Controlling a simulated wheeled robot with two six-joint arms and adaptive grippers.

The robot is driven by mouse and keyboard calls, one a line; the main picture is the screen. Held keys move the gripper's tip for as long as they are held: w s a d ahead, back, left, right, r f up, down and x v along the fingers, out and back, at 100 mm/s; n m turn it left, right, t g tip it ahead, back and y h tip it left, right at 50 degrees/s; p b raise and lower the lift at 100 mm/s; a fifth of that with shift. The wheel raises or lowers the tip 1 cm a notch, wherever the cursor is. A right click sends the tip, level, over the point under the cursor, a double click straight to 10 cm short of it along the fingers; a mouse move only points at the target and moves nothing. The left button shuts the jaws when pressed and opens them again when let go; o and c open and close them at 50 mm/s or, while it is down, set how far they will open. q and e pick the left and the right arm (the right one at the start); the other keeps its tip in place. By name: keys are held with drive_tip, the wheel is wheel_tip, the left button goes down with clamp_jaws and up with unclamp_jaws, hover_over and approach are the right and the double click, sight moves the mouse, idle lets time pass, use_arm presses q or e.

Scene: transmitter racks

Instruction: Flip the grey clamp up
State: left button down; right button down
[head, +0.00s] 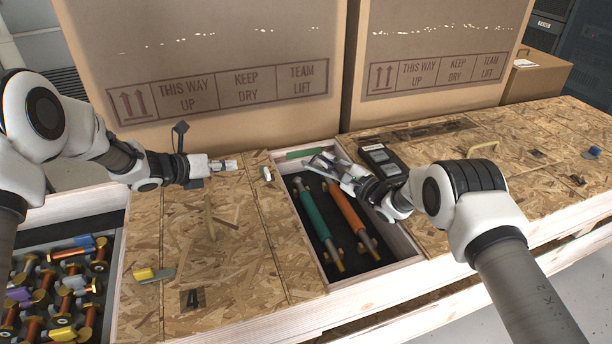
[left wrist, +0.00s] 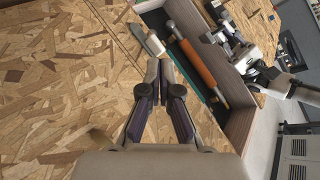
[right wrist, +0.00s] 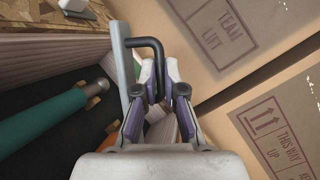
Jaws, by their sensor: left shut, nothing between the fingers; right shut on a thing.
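Near the far end of the open compartment, my right gripper (head: 320,163) is shut on the black bent handle (right wrist: 150,43) beside a grey bar (right wrist: 120,62). I take this to be the grey clamp, though the fingers hide part of it. The right wrist view shows the handle running between the fingertips (right wrist: 160,65). A small pale grey block (head: 265,173) sits on the board at the compartment's left edge. My left gripper (head: 232,164) is shut and empty above the board left of that block; its closed fingertips show in the left wrist view (left wrist: 158,65).
The compartment holds a teal cylinder (head: 314,220) and an orange one (head: 352,222). Tall cardboard boxes (head: 210,60) stand close behind. A black handheld device (head: 380,158) is beside my right wrist. A yellow clamp (head: 150,274) lies front left, near a bin of mixed parts (head: 115,215).

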use_arm(q)
drive_tip(key=d+f+m+g+h, duration=0.1)
drive_tip(key=d+m, duration=0.2)
drive_tip(key=m, duration=0.1)
drive_tip(key=w+d+f+m+g+h, duration=0.1)
drive_tip(key=d+m+g, duration=0.1)
drive_tip(key=d+m, duration=0.1)
drive_tip(key=w+d+f+m+g+h, duration=0.1)
drive_tip(key=d+m+h, duration=0.1)
drive_tip(key=d+m, duration=0.2)
drive_tip(key=shift+f+m+g, duration=0.2)
drive_tip(key=shift+m+g, duration=0.2)
drive_tip(key=shift+d+f, duration=0.15)
drive_tip(key=shift+d, duration=0.25)
drive_tip(key=x, duration=0.9)
drive_tip(key=shift+d, duration=0.35)
